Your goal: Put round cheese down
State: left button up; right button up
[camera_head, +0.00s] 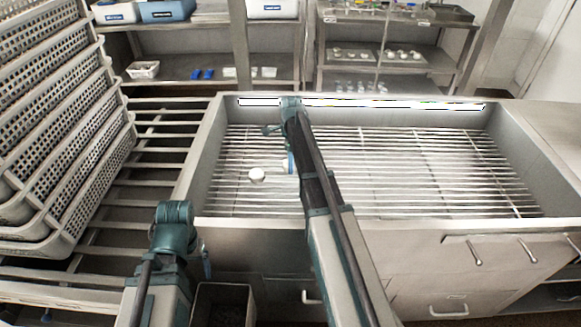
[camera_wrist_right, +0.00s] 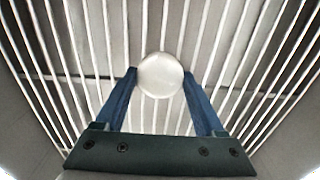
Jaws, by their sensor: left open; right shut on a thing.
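A round white cheese (camera_wrist_right: 160,75) is between the two blue fingers of my right gripper (camera_wrist_right: 161,84), which is shut on it.
The basin's wire grating (camera_head: 420,180) has wide free room to the right. Stacked perforated baskets (camera_head: 70,120) stand on a slatted rack (camera_head: 150,150) at the left. The basin's raised front wall (camera_head: 400,224) is near. Shelves (camera_head: 390,60) stand behind.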

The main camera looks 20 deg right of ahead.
jog(key=shift+w+d+f+b, duration=0.1)
jog(key=shift+w+f+b, duration=0.25)
jog(key=shift+f+b, duration=0.55)
jog(key=shift+w+d+f+b, duration=0.1)
jog(key=shift+w+f+b, duration=0.2)
jog(key=shift+f+b, duration=0.6)
jog(key=shift+f, duration=0.25)
jog(key=o, duration=1.4)
jog(key=shift+r, duration=0.1)
jog(key=shift+r, duration=0.15)
notch_tip(320, 180, up, 12)
jog(key=p, duration=1.2)
jog(key=shift+r, duration=0.1)
jog(key=shift+f, duration=0.2)
